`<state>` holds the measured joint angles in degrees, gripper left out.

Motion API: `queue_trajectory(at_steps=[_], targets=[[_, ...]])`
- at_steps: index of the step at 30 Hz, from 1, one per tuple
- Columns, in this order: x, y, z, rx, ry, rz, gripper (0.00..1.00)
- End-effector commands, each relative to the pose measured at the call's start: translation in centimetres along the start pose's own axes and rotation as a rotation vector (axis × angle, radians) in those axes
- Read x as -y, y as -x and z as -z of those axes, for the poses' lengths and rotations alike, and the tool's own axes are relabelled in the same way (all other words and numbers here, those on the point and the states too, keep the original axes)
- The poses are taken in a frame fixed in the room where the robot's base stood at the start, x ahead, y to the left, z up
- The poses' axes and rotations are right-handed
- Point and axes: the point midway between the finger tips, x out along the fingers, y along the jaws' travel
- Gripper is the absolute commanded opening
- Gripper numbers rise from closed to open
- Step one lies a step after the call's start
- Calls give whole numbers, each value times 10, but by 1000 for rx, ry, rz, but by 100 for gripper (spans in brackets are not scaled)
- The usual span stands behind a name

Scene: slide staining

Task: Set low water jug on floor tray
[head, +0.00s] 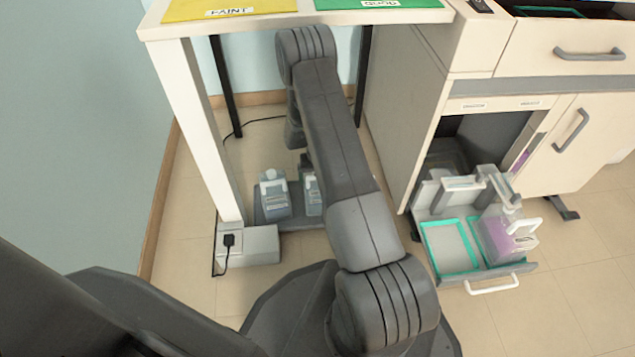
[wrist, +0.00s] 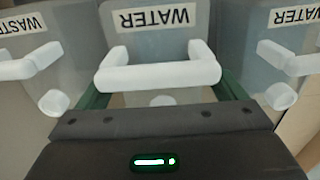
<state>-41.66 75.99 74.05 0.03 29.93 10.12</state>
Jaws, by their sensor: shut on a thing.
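The water jug (wrist: 160,45) is a clear-grey container with an upside-down "WATER" label and a white bar handle. My gripper (wrist: 162,88) is shut on that handle, with its green fingers at either side. In the head view my arm reaches down under the table and hides most of my gripper. The grey floor tray (head: 268,219) lies on the floor there. A jug partly behind my arm (head: 312,195) appears to be the held one. Whether its base touches the tray cannot be told.
A socket box (head: 250,243) is left of the tray, by a table leg (head: 205,130). An open drawer (head: 455,270) holds a purple-filled container (head: 508,238).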

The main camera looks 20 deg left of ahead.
Motion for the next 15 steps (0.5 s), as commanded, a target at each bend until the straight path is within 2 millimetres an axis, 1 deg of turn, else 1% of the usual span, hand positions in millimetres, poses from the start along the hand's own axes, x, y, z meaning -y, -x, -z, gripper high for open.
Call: queue_trajectory(at_steps=[1,3,9,13,14,15], targets=[[0,-12,0,1,0,0,42],[0,-16,0,0,0,0,42],[0,-14,0,0,0,0,42],[0,-17,0,1,0,0,42],[0,-18,0,1,0,0,92],[0,-17,0,1,0,0,100]])
